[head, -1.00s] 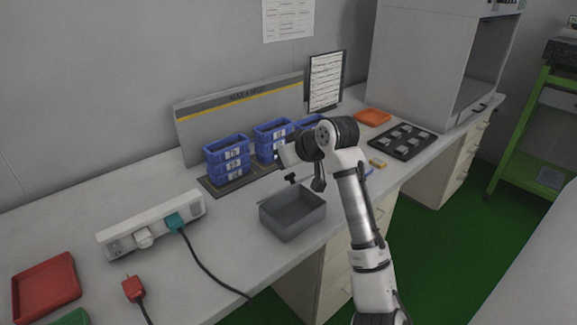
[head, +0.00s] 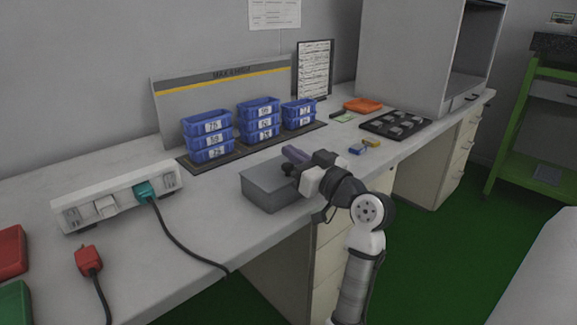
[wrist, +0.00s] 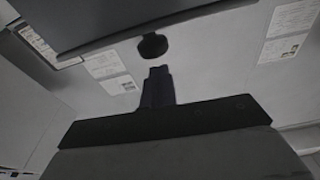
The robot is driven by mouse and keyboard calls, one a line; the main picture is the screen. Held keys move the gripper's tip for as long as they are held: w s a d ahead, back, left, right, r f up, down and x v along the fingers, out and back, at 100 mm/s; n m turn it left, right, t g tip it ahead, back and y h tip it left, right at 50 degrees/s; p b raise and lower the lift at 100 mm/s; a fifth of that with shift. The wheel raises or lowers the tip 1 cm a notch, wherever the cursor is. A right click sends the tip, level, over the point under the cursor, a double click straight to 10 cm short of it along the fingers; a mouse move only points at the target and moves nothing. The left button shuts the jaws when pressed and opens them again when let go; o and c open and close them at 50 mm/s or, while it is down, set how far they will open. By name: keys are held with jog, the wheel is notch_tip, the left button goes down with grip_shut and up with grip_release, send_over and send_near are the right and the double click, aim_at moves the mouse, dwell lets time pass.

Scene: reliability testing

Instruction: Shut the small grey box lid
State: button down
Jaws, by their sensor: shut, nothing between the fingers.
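The small grey box (head: 268,198) stands near the front edge of the bench in the head view. A flat grey lid (head: 265,176) covers its top, and the inside no longer shows. I cannot tell whether the lid is fully seated. A dark knob (head: 288,169) on the lid shows beside my gripper; the knob also shows in the wrist view (wrist: 152,46), close to the fingertips. My gripper (head: 290,152) is shut and empty, just above the lid's right part, its fingers pointing to the back left. The fingers (wrist: 158,75) show together in the wrist view.
Stacked blue bins (head: 259,118) stand behind the box. A white power strip (head: 118,197) with a teal plug and cable lies to its left. A black tray (head: 396,125) and an orange tray (head: 363,105) lie to the right. Bench between box and cable is clear.

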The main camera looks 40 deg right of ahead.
jog(key=shift+s+f+t+b, duration=0.25)
jog(key=shift+f+t+b, duration=0.35)
jog(key=shift+b, duration=0.5)
jog(key=shift+s+f+t+b, duration=0.2)
jog(key=shift+f+t+b, duration=0.4)
jog(key=shift+b, duration=0.5)
jog(key=shift+s+f+b, duration=0.1)
jog(key=shift+f+b, duration=0.05)
jog(key=shift+b, duration=0.4)
